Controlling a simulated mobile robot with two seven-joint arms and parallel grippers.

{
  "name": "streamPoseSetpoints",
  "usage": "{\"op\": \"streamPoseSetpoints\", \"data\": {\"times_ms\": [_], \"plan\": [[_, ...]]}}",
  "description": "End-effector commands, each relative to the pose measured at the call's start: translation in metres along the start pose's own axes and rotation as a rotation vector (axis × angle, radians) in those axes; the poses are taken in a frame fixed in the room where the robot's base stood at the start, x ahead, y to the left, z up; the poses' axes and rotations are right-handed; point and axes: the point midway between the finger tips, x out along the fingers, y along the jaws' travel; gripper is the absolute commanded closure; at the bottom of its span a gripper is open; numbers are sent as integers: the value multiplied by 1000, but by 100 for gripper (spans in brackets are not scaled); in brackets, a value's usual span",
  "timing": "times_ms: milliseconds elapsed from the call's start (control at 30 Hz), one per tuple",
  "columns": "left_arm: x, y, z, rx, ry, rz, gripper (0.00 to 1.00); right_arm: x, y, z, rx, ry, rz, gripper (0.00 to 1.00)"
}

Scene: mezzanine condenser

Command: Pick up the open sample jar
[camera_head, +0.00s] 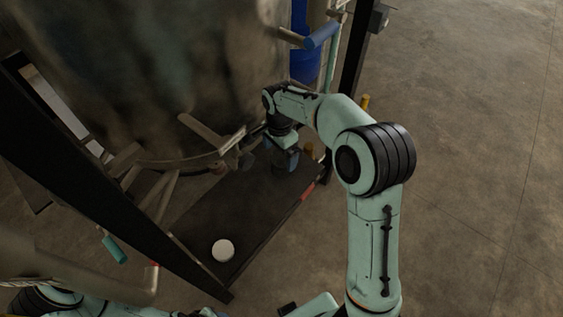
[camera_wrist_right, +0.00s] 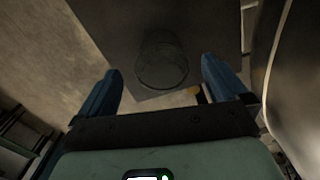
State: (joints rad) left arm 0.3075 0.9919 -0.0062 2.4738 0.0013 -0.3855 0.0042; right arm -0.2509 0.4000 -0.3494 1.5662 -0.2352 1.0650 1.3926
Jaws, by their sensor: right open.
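The open sample jar (camera_wrist_right: 162,62) is a clear, dark-looking round jar on a dark platform in the right wrist view. In that view the two blue fingers of my right gripper (camera_wrist_right: 160,70) are open, one on each side of it, with gaps visible; I cannot tell how far above it they are. In the head view my right gripper (camera_head: 285,160) points down over the far end of the dark platform (camera_head: 205,207), and the jar is hard to make out there. Part of my left arm shows at the lower left, without its gripper.
A round white lid-like disc (camera_head: 222,250) lies on the platform's near end. A large metal tank (camera_head: 150,70) stands behind, with pipes and a blue-handled valve (camera_head: 322,34). A black beam (camera_head: 110,190) crosses the left. Concrete floor is clear at right.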

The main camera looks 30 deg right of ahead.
Motion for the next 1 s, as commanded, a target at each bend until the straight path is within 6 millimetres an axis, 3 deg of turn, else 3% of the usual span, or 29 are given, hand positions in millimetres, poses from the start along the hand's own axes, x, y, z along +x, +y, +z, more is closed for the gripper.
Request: {"op": "streamPoseSetpoints", "data": {"times_ms": [167,500,767,967,1000], "plan": [[0,0,0,0,1,0,57,11,0,-1,0,0,1,0],[0,0,0,1,1,0,57,56,1,-7,-1,0,2,0],[0,0,0,1,1,0,57,58,1,-7,-1,0,-2,0],[0,0,0,1,1,0,57,57,1,-7,-1,0,-2,62],[0,0,0,1,1,0,57,57,1,-7,-1,0,-1,63]]}}
